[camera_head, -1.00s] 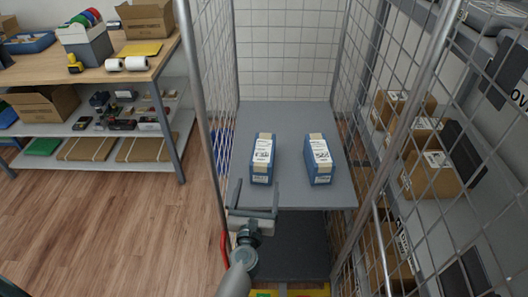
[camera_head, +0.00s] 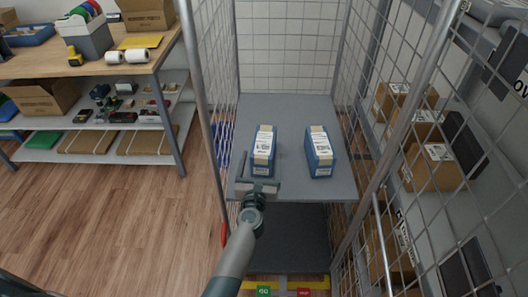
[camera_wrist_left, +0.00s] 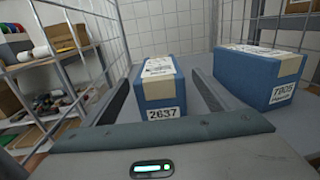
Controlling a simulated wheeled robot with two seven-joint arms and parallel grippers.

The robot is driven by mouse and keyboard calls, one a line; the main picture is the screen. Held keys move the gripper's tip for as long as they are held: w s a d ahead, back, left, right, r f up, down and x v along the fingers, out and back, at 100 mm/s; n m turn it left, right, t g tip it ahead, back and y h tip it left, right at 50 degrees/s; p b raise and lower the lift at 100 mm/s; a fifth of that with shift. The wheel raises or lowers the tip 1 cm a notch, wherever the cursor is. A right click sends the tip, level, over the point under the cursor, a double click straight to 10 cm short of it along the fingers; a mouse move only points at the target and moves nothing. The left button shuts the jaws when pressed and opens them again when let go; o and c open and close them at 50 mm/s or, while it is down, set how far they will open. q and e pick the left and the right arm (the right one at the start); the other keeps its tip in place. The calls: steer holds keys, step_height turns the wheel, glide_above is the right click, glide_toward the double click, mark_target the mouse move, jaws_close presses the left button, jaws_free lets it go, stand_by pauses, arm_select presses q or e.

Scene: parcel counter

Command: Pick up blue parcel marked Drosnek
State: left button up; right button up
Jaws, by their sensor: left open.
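Two blue parcels with white labels and tan tape stand on the grey cage shelf (camera_head: 290,112). The left parcel (camera_head: 262,140) shows the number 2637 in the left wrist view (camera_wrist_left: 165,92). The right parcel (camera_head: 319,150) shows a number like 7805 in the left wrist view (camera_wrist_left: 262,72). The name Drosnek is not legible on either. My left gripper (camera_head: 260,162) is open at the near end of the left parcel, one finger on each side of it. In the left wrist view, gaps show between the fingers and the parcel. My right gripper is not in view.
Wire mesh walls (camera_head: 205,90) and upright posts close in the shelf on both sides. A lower dark shelf (camera_head: 288,235) lies beneath. Cartons (camera_head: 430,167) stand on racks at the right. A wooden workbench (camera_head: 90,66) stands at the left.

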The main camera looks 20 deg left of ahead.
mark_target(262, 151)
arm_select(q)
steer(key=shift+w+a, duration=0.2)
steer(key=shift+w, duration=0.65)
steer(key=shift+w+a, duration=0.15)
steer(key=shift+w, duration=0.7)
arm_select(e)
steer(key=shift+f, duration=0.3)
arm_select(q)
steer(key=shift+w+a+f+b, duration=0.1)
steer(key=shift+w+b, duration=0.35)
steer(key=shift+w, duration=0.1)
steer(key=shift+w+a+f+b, duration=0.15)
steer(key=shift+w+b, duration=0.1)
steer(key=shift+w, duration=0.3)
steer(key=shift+w+a+b, duration=0.1)
steer(key=shift+w+b, duration=0.1)
steer(key=shift+w, duration=0.3)
steer(key=shift+w+a, duration=0.15)
steer(key=shift+w, duration=0.8)
steer(key=shift+c, duration=0.3)
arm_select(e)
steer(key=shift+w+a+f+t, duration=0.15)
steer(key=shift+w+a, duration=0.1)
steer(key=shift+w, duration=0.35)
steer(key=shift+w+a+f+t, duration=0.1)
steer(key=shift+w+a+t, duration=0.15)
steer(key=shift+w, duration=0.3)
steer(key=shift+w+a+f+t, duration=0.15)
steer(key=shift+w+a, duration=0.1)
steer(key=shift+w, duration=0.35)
